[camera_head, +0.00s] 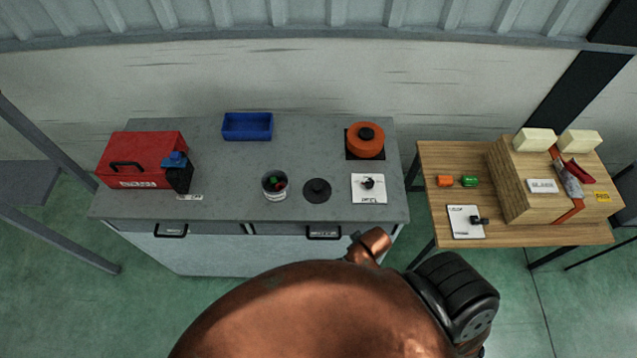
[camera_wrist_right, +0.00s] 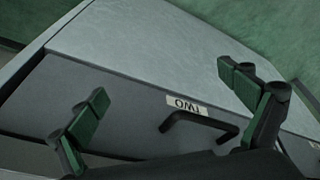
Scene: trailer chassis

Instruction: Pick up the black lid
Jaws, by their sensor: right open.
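The black lid (camera_head: 317,190) is a round dark disc with a small knob. It lies flat on the grey worktop, just right of an open can (camera_head: 275,185) with coloured things inside. My right gripper (camera_wrist_right: 165,95) shows in the right wrist view with its green-padded fingers wide apart and nothing between them. It is in front of a grey drawer front with a black handle (camera_wrist_right: 198,124) and a label. The lid is not in the wrist view. In the head view neither gripper's fingers can be made out, and my left gripper is not seen.
The grey workbench (camera_head: 225,208) also holds a red toolbox (camera_head: 140,158), a blue bin (camera_head: 247,126), an orange pot (camera_head: 365,139) and a white card (camera_head: 368,188) with a small dark part. A wooden table (camera_head: 428,170) with boxes stands to the right. The worktop behind the lid is clear.

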